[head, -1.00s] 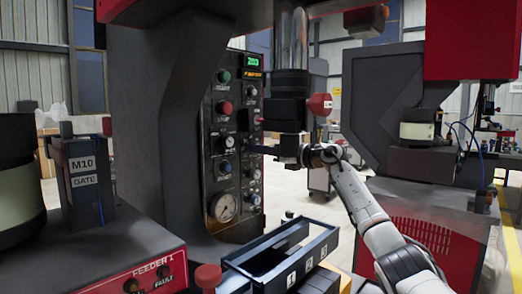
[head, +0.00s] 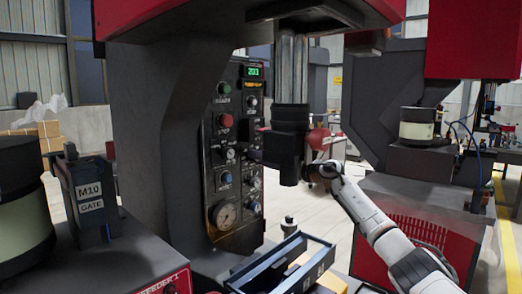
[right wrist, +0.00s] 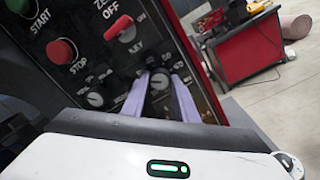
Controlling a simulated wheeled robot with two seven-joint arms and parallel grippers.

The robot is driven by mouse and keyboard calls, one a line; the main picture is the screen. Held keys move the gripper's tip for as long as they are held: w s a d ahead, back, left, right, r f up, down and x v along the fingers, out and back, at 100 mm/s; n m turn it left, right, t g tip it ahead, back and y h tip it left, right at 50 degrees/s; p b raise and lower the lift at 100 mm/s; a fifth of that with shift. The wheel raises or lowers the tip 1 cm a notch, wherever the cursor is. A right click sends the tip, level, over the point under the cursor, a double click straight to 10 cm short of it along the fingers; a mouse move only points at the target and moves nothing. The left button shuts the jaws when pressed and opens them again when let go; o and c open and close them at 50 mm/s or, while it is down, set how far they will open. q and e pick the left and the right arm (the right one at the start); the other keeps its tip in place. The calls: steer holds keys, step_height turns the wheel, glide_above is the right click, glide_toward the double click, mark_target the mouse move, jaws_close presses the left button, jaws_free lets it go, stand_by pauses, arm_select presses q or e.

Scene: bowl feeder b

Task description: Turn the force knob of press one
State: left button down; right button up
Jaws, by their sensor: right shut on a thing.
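Press one's dark control panel (head: 237,195) stands left of centre in the head view, with buttons, knobs, a round gauge and a green display reading 203. My right gripper (head: 259,157) reaches it from the right, behind the dark press column. In the right wrist view my two pale fingers (right wrist: 159,86) are shut on a small dark knob (right wrist: 159,80) on the panel, apparently the force knob; its label is not readable. Another knob with a white scale (right wrist: 95,100) sits to the left of the fingers. My left gripper is not in view.
The press column (head: 291,120) hangs close in front of my right gripper. A red stop button (right wrist: 62,52) and a red off switch (right wrist: 120,28) are near the fingers. A dark tray (head: 282,265) lies below; the M10 gate box (head: 88,190) stands at left.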

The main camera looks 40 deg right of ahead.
arm_select(q)
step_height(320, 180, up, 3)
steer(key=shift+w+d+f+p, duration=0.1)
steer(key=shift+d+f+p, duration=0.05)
steer(key=shift+p, duration=0.7)
arm_select(e)
steer(key=shift+r+m, duration=0.1)
steer(key=shift+m, duration=1.1)
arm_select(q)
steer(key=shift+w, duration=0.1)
arm_select(e)
steer(key=o, duration=1.1)
steer(key=shift+c, duration=0.2)
steer(key=shift+s, duration=0.1)
